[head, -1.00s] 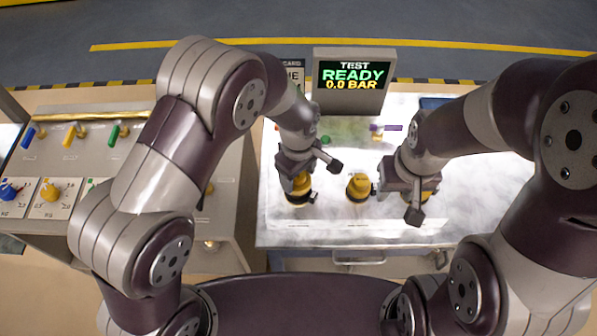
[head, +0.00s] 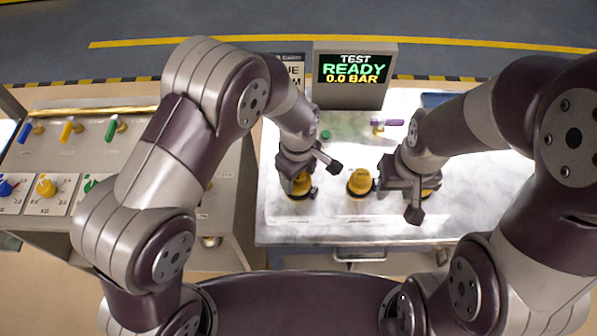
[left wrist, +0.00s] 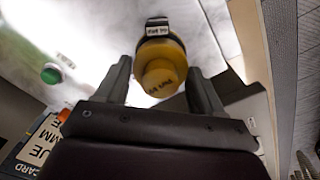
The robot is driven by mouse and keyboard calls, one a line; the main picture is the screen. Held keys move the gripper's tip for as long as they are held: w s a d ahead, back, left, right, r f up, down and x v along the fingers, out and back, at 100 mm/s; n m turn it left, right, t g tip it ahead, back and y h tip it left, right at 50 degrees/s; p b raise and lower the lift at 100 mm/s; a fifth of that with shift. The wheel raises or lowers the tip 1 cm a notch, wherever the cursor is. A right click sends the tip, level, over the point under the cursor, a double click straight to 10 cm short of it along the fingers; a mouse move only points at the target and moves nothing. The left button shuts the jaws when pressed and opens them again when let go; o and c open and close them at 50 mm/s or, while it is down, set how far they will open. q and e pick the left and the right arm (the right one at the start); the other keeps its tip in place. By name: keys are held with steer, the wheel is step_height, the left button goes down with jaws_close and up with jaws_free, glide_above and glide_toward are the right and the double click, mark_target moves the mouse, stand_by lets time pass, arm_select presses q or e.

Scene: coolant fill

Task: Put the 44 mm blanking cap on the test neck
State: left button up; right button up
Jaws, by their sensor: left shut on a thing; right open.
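Three yellow caps stand in a row on the pale bench top. My left gripper (head: 299,182) points down and is shut on the leftmost yellow cap (head: 301,188), which still sits low at the bench top. In the left wrist view this cap (left wrist: 160,74) is between the two fingers; its small lettering is hard to read. The middle yellow cap (head: 359,182) stands free. My right gripper (head: 421,190) is open over the right yellow cap (head: 431,187), which it mostly hides. I cannot make out the test neck with certainty.
A display (head: 352,76) reading TEST READY 0.0 BAR stands at the back. A green button (head: 325,134) and a purple-handled valve (head: 390,122) are behind the caps. A sign is partly hidden by my left arm. A panel of coloured levers and knobs (head: 46,187) lies left.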

arm_select(q)
steer(key=o, duration=1.1)
step_height(320, 180, up, 13)
steer(key=b, duration=0.2)
steer(key=shift+f, duration=0.2)
